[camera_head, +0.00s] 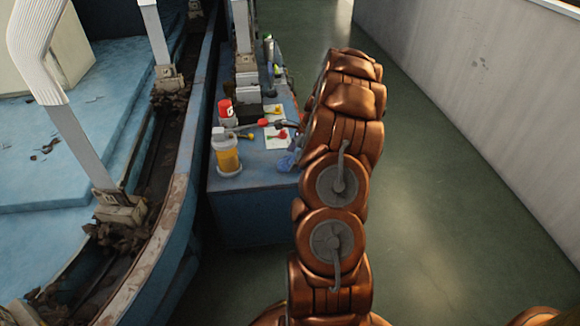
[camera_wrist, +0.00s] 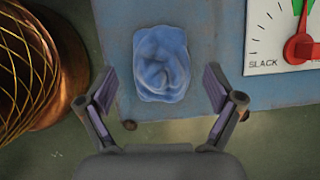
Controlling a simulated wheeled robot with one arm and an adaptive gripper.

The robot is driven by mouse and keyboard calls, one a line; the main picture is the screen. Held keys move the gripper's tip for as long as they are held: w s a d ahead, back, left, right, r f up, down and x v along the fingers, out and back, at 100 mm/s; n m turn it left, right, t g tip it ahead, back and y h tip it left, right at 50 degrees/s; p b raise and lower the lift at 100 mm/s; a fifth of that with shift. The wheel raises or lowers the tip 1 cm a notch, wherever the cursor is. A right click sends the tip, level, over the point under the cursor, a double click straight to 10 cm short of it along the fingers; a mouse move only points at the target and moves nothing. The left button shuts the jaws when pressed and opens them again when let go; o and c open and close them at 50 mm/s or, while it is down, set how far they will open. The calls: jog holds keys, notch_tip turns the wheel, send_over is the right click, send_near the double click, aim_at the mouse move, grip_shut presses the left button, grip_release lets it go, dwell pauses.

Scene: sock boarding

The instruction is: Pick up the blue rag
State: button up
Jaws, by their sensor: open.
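The blue rag (camera_wrist: 161,64) lies crumpled on the blue bench top (camera_wrist: 215,20), near its edge, in the wrist view. In the head view the rag (camera_head: 287,163) shows as a small blue patch at the bench's right edge, partly behind my arm. My gripper (camera_wrist: 160,88) is open, its two fingers apart to the left and right of the rag's lower part in the picture. Nothing is held. In the head view my arm hides most of the gripper. How high the fingers are above the rag I cannot tell.
A gauge card marked SLACK with a red pointer (camera_wrist: 302,47) lies right of the rag. A yellow jar (camera_head: 227,155), a red-topped container (camera_head: 224,109) and tools stand on the bench. A dark, gold-patterned round object (camera_wrist: 40,65) is at left. Green floor lies beyond the edge.

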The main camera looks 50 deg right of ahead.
jog(key=shift+w+a+f, duration=0.15)
jog(key=shift+f, duration=0.35)
jog(key=shift+c, duration=0.2)
jog(key=shift+r, duration=0.1)
jog(key=c, duration=1.2)
